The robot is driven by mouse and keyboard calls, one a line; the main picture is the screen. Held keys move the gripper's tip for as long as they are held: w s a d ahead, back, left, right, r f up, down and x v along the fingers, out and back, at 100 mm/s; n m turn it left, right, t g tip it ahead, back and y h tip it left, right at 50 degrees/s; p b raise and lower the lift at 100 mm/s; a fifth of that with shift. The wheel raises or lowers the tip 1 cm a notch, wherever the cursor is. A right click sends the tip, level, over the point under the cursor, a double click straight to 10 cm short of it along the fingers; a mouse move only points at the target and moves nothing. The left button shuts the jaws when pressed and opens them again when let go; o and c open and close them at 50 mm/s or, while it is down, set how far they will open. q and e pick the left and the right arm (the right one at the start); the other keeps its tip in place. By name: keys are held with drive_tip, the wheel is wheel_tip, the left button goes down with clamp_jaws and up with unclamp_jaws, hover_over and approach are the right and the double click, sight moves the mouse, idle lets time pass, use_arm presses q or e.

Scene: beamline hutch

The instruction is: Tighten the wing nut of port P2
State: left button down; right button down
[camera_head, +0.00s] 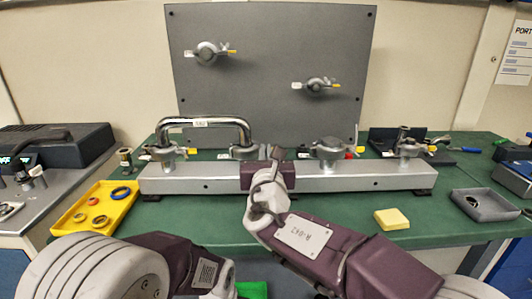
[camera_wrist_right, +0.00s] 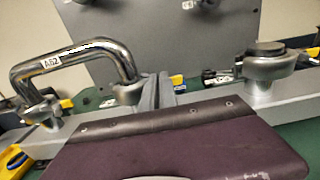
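A light metal rail (camera_head: 213,186) carries a row of clamped ports; I cannot read which is P2. A chrome U-shaped pipe (camera_head: 203,122) joins the two left ports. It also shows in the right wrist view (camera_wrist_right: 82,49), labelled A62. The second port's clamp (camera_head: 243,152) is just left of my right gripper (camera_head: 272,153). In the right wrist view the narrow grey fingers (camera_wrist_right: 158,92) stand close together beside this clamp. Whether they touch or hold its wing nut is hidden. A capped port (camera_head: 332,149) stands to the right. My left gripper is out of view.
A grey panel (camera_head: 270,55) with two clamped ports stands behind the rail. A yellow tray (camera_head: 75,224) with rings lies left. A yellow block (camera_head: 391,219) and a grey bin (camera_head: 487,208) lie right on the green table (camera_head: 440,222). Another fitting (camera_head: 409,147) is at the rail's right end.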

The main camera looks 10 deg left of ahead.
drive_tip(key=shift+f, duration=0.1)
idle(0.7)
drive_tip(key=shift+w+d+f+m+b, duration=0.15)
drive_tip(key=shift+f+m+b, duration=0.35)
drive_tip(key=shift+m+b, duration=3.2)
drive_tip(key=shift+d+f+m+b, duration=0.3)
drive_tip(key=shift+f+m+b, duration=0.2)
drive_tip(key=shift+m+b, duration=3.25)
drive_tip(key=shift+w+d+f+m+b, duration=0.15)
drive_tip(key=shift+f+m+b, duration=0.35)
drive_tip(key=shift+m+b, duration=3.2)
drive_tip(key=m+p, duration=0.2)
drive_tip(key=shift+m, duration=0.35)
drive_tip(key=c, duration=1.9)
unclamp_jaws()
drive_tip(key=shift+s+d+r, duration=0.1)
